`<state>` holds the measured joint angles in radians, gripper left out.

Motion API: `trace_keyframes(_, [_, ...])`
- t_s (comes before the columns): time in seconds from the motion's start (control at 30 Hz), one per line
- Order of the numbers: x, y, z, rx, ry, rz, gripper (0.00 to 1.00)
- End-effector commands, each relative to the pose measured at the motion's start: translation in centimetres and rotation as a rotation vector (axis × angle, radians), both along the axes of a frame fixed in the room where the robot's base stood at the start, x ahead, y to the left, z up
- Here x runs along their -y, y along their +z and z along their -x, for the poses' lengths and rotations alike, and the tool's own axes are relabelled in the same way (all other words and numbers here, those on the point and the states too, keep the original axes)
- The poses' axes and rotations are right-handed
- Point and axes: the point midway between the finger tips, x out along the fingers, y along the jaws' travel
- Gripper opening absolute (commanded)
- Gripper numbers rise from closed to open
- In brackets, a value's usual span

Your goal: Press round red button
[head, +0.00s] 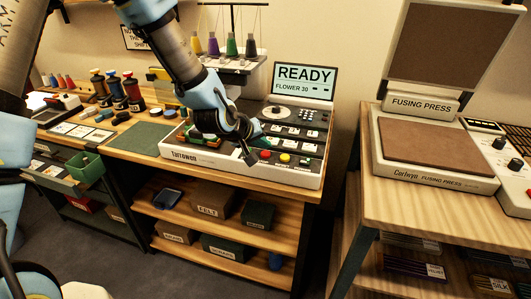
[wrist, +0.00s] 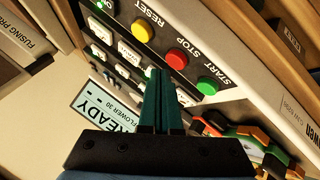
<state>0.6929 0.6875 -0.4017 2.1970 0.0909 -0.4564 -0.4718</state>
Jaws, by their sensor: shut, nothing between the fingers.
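The round red button (head: 265,155), labelled STOP, sits on the front panel of the sewing machine (head: 300,178). In the wrist view the red button (wrist: 176,58) lies between a green START button (wrist: 208,86) and a yellow RESET button (wrist: 142,30). My gripper (head: 251,160) is over the front panel, just left of the red button in the head view. In the wrist view my gripper (wrist: 158,72) is shut and empty, its teal fingertips just beside the red button. I cannot tell its height above the panel. The green START button is hidden in the head view.
The machine's screen (head: 303,82) reads READY and FLOWER 30. Thread cones (head: 232,45) stand behind the machine. A green mat (head: 138,140) lies to its left, with spools beyond. A fusing press (head: 435,150) stands on the right table, across a gap.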

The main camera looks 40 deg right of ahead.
Motion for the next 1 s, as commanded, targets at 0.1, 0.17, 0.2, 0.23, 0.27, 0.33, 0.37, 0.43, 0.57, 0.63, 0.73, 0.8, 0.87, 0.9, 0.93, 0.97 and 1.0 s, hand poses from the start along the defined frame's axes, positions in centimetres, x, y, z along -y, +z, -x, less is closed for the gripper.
trace_keyframes(0.1, [0.0, 0.5, 0.0, 0.001, 0.001, 0.001, 0.0])
trace_keyframes(0.17, [0.0, 1.0, 0.0, 0.001, 0.001, 0.001, 0.0])
trace_keyframes(0.2, [0.0, 1.4, 0.0, 0.001, 0.001, 0.001, 0.0])
trace_keyframes(0.23, [0.0, 1.7, -0.1, 0.001, 0.001, 0.001, 0.0])
trace_keyframes(0.27, [0.0, 2.0, -0.1, 0.001, 0.001, 0.001, 0.0])
trace_keyframes(0.33, [0.0, 2.7, -0.1, 0.001, 0.001, 0.001, 0.0])
trace_keyframes(0.37, [0.0, 3.0, -0.1, 0.001, 0.001, 0.001, 0.0])
trace_keyframes(0.43, [0.0, 3.6, -0.1, 0.001, 0.001, 0.001, 0.0])
trace_keyframes(0.57, [0.0, 4.8, 0.0, 0.001, 0.001, 0.001, 0.0])
trace_keyframes(0.63, [0.0, 5.1, 0.0, 0.001, 0.001, 0.001, 0.0])
trace_keyframes(0.73, [0.0, 5.1, 0.0, 0.0, 0.0, 0.0, 0.0])
trace_keyframes(0.8, [0.0, 5.0, 0.0, 0.0, 0.0, 0.0, 0.0])
trace_keyframes(0.87, [0.0, 5.0, 0.0, 0.0, 0.0, 0.0, 0.0])
trace_keyframes(0.9, [0.0, 5.0, 0.0, 0.0, 0.0, 0.0, 0.0])
trace_keyframes(0.93, [0.0, 5.0, 0.0, 0.0, 0.0, 0.0, 0.0])
trace_keyframes(0.97, [0.0, 5.0, 0.0, 0.0, 0.0, 0.0, 0.0])
trace_keyframes(1.0, [0.0, 5.0, 0.0, 0.0, 0.0, 0.0, 0.0])
